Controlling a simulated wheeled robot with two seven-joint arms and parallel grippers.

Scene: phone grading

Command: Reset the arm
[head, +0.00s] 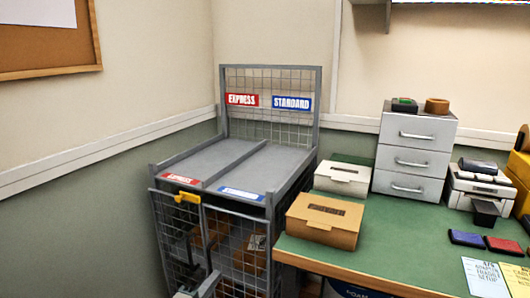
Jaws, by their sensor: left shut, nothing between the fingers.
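My left gripper (189,246) is low in the head view, dark and small in front of the wire front of the grey cage trolley (318,110). Its fingers are shut with nothing between them. A pale part of my left arm shows at the bottom edge below it. I cannot tell whether the gripper touches the wire. My right gripper is not in view.
The trolley top has two empty lanes with EXPRESS (180,178) and STANDARD labels. A yellow clip (187,197) sits on its front rail. A green table (405,240) at right holds a brown box (323,221), a white box (342,179) and grey drawers (413,155).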

